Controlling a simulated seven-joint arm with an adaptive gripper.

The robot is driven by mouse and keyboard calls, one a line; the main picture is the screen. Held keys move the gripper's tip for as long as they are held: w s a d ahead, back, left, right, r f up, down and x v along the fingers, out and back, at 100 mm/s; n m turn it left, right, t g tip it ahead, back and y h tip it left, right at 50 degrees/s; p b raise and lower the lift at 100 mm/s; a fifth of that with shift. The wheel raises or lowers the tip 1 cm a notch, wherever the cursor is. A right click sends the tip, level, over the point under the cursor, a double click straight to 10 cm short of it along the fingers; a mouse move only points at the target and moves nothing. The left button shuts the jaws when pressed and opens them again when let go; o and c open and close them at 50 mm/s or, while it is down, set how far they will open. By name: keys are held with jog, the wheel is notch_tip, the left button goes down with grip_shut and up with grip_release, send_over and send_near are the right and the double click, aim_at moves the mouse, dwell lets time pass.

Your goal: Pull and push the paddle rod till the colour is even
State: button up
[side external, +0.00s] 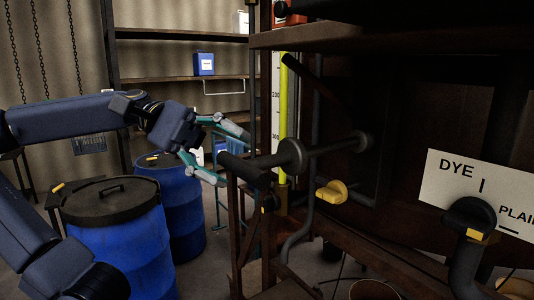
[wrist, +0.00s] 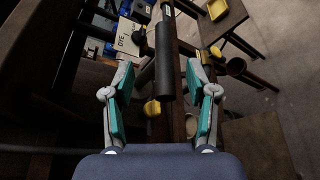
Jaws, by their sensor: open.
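The paddle rod (side external: 330,147) sticks out level from the dark vat wall, with a round collar (side external: 292,157) and a thick dark grip (side external: 243,169) at its outer end. In the wrist view the grip (wrist: 166,68) lies lengthwise between my two teal fingers, with gaps on both sides. My gripper (side external: 232,157) is open at the outer end of the grip; its fingers also show in the wrist view (wrist: 158,72). A tall gauge tube (side external: 283,110) beside a white scale shows yellow-green. The liquid inside the vat is hidden.
A yellow-handled valve (side external: 332,192) sits below the rod. A sign (side external: 440,175) reading DYE and PLAIN stands at right with a dark knob (side external: 472,214). Blue drums (side external: 120,235) stand at left. A brown post frame (side external: 235,220) is below the grip.

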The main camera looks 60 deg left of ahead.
aim_at(266, 163)
jog(key=shift+x, duration=1.75)
grip_shut()
